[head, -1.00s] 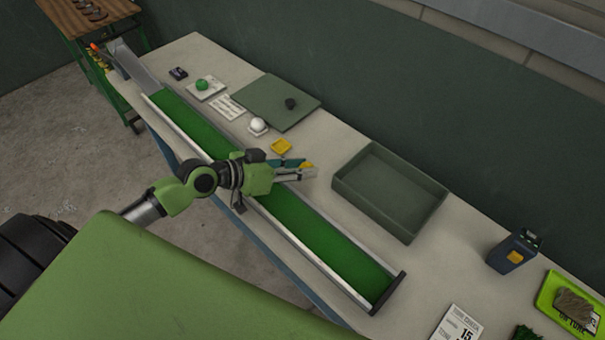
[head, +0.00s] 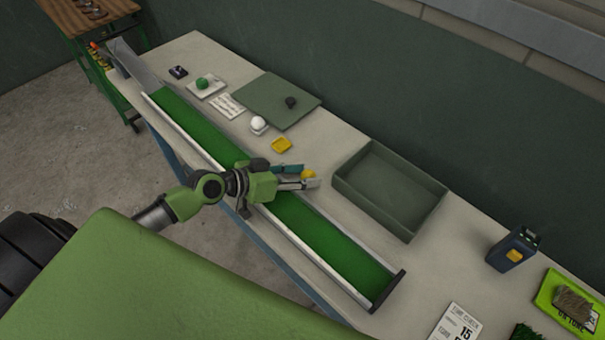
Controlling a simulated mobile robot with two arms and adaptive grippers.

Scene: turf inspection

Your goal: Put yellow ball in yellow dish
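The yellow ball (head: 308,174) sits between the fingertips of my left gripper (head: 309,177), which looks shut on it. The near finger hides the ball's lower side, and I cannot tell its exact height over the table. My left arm reaches across the green turf channel. My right gripper is out of view.
The green turf channel (head: 330,242) with raised metal edges runs along the table under my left arm. A grey-green tray (head: 388,215) stands to the right.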

